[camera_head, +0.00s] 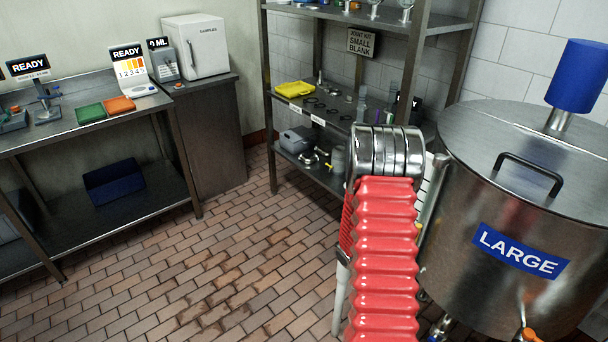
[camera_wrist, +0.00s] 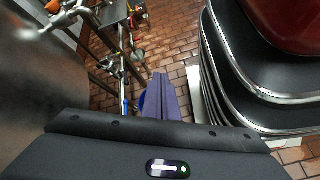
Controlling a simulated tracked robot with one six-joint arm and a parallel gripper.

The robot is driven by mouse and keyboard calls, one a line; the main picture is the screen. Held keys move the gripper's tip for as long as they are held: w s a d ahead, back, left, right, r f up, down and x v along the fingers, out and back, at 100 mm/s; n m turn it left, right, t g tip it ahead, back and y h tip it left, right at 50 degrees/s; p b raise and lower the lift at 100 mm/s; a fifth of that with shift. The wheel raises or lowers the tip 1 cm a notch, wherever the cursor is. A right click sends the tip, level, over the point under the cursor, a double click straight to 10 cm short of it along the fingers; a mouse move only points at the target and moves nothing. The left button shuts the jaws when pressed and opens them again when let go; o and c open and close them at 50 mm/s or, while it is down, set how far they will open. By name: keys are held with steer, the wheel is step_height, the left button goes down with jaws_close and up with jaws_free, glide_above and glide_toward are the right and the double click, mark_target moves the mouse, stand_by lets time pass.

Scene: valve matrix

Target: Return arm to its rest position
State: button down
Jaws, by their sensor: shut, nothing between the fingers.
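My arm, in a ribbed red sleeve with a bare metal joint on top, stands folded at the middle right of the head view, beside the large tank (camera_head: 490,200). My gripper (camera_wrist: 158,85) shows in the wrist view as purple fingers pressed together, shut and empty, pointing down over the floor. The gripper does not show in the head view. The tank wall fills the left of the wrist view (camera_wrist: 35,85), with a gap between it and the fingers.
A metal shelf rack (camera_head: 330,95) with a yellow tray (camera_head: 295,89) and small parts stands behind the arm. The brick-tiled floor (camera_head: 210,260) between is clear.

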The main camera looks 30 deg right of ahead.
steer(key=w+a+r+n+t, duration=0.1)
steer(key=w+a+r+t, duration=0.7)
steer(key=w+a+r, duration=0.6)
steer(key=s+a+r+n+t+y, duration=0.1)
steer(key=a+r+t, duration=0.7)
steer(key=a+r, duration=0.8)
step_height(320, 180, up, 3)
steer(key=shift+s+r+n+y, duration=0.15)
steer(key=shift+s+n+y, duration=0.25)
steer(key=shift+n, duration=0.6)
steer(key=shift+s, duration=0.1)
